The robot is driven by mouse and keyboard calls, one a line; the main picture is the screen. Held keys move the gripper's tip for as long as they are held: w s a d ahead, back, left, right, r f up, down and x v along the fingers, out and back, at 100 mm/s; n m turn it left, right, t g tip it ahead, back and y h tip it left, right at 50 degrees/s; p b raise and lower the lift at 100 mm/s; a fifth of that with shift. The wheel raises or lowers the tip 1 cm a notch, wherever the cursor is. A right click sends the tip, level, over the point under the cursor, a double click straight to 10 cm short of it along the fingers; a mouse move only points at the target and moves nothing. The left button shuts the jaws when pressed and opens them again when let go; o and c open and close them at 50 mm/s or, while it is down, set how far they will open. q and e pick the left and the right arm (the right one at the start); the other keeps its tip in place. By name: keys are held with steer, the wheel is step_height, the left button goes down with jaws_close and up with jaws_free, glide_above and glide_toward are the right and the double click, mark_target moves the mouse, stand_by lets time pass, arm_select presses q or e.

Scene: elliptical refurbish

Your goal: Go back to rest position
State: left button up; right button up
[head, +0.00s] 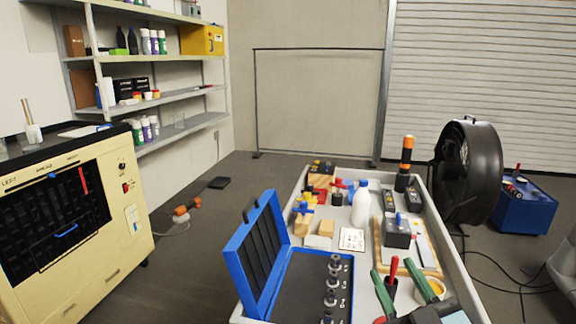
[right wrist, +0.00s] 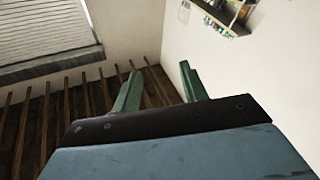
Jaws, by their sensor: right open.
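My right gripper (head: 403,286) is at the bottom right of the head view, over the near end of a grey-rimmed workbench (head: 459,266). Its two green fingers are apart, with nothing held between them. In the right wrist view the same open gripper (right wrist: 160,82) points towards bare wall, with no object between the fingers. A red-handled tool (head: 394,268) shows between the fingers in the head view; it appears to stand on the bench behind them. My left gripper is in neither view.
An open blue case (head: 263,245) with metal sockets (head: 333,280) lies left of the gripper. A white bottle (head: 360,203), blocks and tools crowd the bench. A cream cabinet (head: 75,215) stands left, a black fan (head: 469,172) right. Floor between cabinet and bench is mostly clear.

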steer(key=s+d+f+m+g+h, duration=0.3)
steer(key=s+f+g, duration=0.15)
steer(key=f, duration=0.45)
steer(key=s+d+f+m+g+h, duration=0.25)
steer(key=d+f+g, duration=0.2)
steer(key=f, duration=0.35)
steer(key=s+a+f+n+g+y, duration=0.1)
steer(key=s+f+g, duration=0.3)
steer(key=s, duration=0.3)
steer(key=s+a+f+n+g, duration=0.1)
steer(key=s+a+f+g, duration=0.1)
steer(key=s+f+g, duration=0.45)
steer(key=s+d+f, duration=0.1)
steer(key=s+f, duration=0.1)
steer(key=f, duration=1)
steer(key=s+f, duration=0.2)
steer(key=f, duration=1)
steer(key=s+d+f, duration=0.2)
steer(key=s+f, duration=0.5)
steer(key=s+d+f, duration=0.2)
steer(key=s+f, duration=0.4)
steer(key=s, duration=0.2)
steer(key=shift+s+d+f, duration=0.25)
steer(key=shift+f, duration=0.15)
